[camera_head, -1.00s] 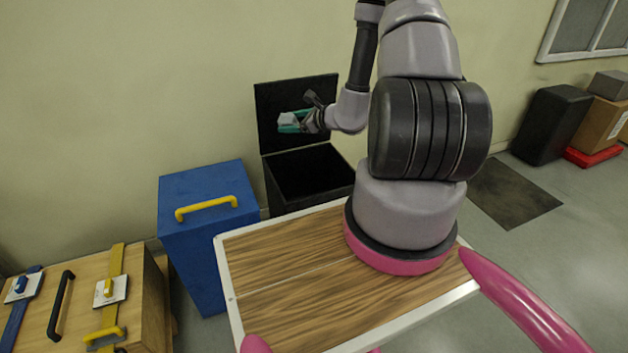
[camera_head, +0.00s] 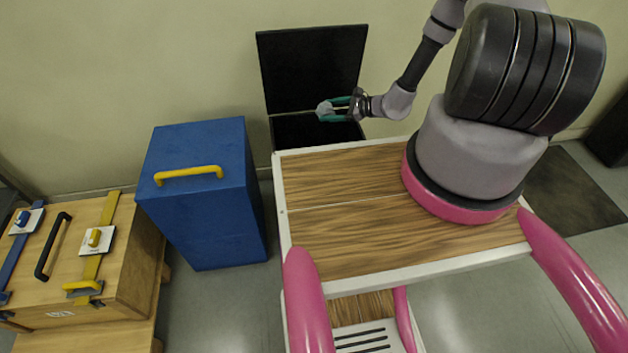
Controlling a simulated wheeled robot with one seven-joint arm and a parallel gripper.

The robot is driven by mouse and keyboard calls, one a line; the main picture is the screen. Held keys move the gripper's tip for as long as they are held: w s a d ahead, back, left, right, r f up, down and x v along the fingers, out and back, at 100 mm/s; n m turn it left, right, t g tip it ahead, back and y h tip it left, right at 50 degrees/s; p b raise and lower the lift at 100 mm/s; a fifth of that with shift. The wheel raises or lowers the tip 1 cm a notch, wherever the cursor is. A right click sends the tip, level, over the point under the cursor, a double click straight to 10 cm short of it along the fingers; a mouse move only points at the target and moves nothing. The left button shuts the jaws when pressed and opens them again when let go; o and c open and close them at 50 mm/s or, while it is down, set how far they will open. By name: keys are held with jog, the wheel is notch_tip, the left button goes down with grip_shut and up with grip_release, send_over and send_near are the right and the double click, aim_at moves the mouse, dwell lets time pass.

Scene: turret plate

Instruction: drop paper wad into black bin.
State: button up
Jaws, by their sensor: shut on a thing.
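The black bin (camera_head: 293,132) stands against the wall behind my wooden top, with its lid (camera_head: 312,68) raised upright. Its opening is partly hidden by my top and my gripper. My gripper (camera_head: 333,109), with green fingers, is shut on the paper wad (camera_head: 323,110), a small pale grey lump at the fingertips. In the picture the wad lies in front of the lower part of the raised lid, just above the bin's opening. I cannot tell its exact height over the bin.
A closed blue bin (camera_head: 203,220) with a yellow handle stands left of the black bin. A wooden chest (camera_head: 95,265) with latches and a black handle is at the far left. A dark mat (camera_head: 570,195) lies on the floor at right.

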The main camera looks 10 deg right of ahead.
notch_tip(320, 180, down, 7)
jog(key=shift+a, duration=0.2)
dwell(0.4)
jog(key=shift+s+f, duration=0.1)
jog(key=o, duration=1.2)
jog(key=v, duration=1)
jog(key=shift+d+r, duration=0.25)
jog(key=shift+d, duration=0.1)
jog(key=shift+s, duration=0.1)
jog(key=shift+r, duration=0.1)
